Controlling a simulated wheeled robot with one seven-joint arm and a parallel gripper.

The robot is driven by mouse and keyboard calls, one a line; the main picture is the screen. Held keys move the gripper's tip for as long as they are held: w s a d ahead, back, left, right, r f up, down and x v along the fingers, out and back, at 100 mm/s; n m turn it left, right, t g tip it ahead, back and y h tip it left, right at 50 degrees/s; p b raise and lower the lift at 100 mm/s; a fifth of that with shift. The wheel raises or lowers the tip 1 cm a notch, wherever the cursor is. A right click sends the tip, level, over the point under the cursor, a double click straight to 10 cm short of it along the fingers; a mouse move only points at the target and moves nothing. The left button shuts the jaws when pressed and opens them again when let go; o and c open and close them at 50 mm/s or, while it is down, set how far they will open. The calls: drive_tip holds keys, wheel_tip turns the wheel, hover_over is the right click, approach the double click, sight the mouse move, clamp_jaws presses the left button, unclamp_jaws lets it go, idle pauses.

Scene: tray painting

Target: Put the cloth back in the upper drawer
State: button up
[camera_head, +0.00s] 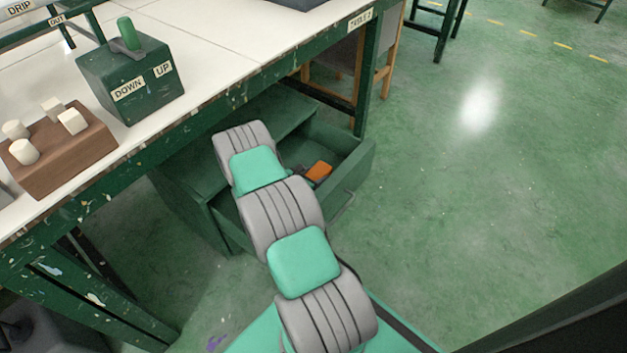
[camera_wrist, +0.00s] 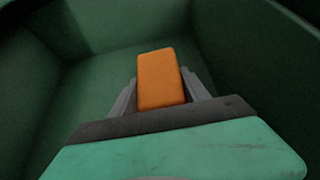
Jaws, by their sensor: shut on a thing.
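The cloth (camera_wrist: 161,78) is a small orange folded block between the fingers of my gripper (camera_wrist: 162,88) in the wrist view. My gripper is shut on it. Green drawer walls surround it on the sides and far end. In the head view the orange cloth (camera_head: 319,171) shows inside the open green drawer (camera_head: 357,167), partly behind my arm. My gripper's fingers are hidden there by the arm. I cannot tell whether the cloth touches the drawer floor.
The drawer is pulled out from a green cabinet (camera_head: 183,196) under the white-topped table (camera_head: 215,40). On the table stand a green DOWN/UP lever box (camera_head: 130,75) and a brown block (camera_head: 60,150) with several pale pegs. The green floor to the right is clear.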

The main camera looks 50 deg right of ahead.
drive_tip(key=shift+f, duration=0.25)
drive_tip(key=shift+f, duration=0.2)
drive_tip(key=o, duration=1.5)
drive_tip(key=shift+r, duration=0.15)
